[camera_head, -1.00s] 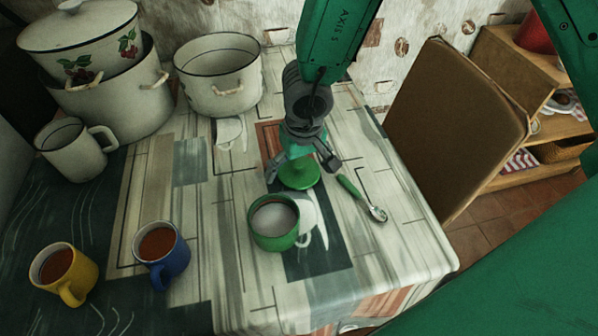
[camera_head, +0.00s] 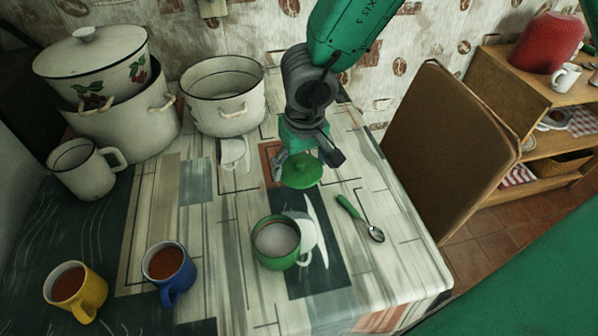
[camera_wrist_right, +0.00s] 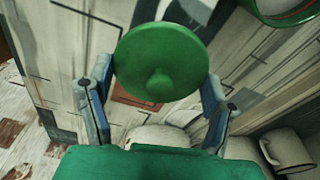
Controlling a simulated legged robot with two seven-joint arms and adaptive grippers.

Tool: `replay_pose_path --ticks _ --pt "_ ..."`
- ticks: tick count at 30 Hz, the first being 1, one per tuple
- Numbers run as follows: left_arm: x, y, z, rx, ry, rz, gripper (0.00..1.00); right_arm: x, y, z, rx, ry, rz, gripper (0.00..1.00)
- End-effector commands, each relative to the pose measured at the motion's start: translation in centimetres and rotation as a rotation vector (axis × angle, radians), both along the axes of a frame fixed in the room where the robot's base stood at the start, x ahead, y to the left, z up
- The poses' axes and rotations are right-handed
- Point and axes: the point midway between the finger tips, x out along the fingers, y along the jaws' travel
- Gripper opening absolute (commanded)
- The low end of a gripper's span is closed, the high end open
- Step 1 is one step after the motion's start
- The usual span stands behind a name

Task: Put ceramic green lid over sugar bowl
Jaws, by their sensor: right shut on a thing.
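The green lid (camera_head: 303,171) is a round disc with a small knob, held just behind the sugar bowl in the head view. My right gripper (camera_head: 310,160) is shut on it. In the wrist view the lid (camera_wrist_right: 162,62) sits between the two fingers of my right gripper (camera_wrist_right: 160,85), one at each side. The green sugar bowl (camera_head: 277,243) stands upright on the table, open at the top with white contents. Part of its rim shows at the top right of the wrist view (camera_wrist_right: 290,12). My left gripper is not in view.
A green-handled spoon (camera_head: 361,218) lies right of the bowl. A blue mug (camera_head: 170,275) and a yellow mug (camera_head: 76,292) stand at the front left. White enamel pots (camera_head: 223,98) and a white mug (camera_head: 84,170) stand behind. A brown chair (camera_head: 449,150) is at the right.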

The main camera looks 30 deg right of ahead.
Motion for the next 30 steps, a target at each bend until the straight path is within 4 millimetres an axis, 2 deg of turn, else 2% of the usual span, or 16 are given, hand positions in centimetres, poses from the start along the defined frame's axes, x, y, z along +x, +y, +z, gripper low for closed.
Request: replay_pose_path --ticks 1,4,7,12,15,20,30 --pt "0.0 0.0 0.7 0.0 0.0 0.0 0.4 0.0 0.0 1.1 0.003 0.0 -0.001 0.46" --pt "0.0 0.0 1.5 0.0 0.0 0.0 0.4 -0.2 0.6 2.3 0.003 0.003 0.029 0.46" --pt "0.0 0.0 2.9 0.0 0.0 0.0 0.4 -1.1 2.5 3.5 0.001 0.004 0.133 0.46" --pt "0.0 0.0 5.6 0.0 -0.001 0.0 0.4 -4.8 7.0 4.5 -0.008 0.006 0.419 0.46" --pt "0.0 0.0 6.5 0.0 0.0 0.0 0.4 -6.8 8.5 4.4 -0.007 0.006 0.532 0.46" --pt "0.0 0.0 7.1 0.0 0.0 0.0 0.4 -9.0 9.6 4.3 0.002 0.006 0.637 0.46" --pt "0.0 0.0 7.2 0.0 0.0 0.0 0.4 -9.7 9.8 4.1 0.007 0.003 0.668 0.46"
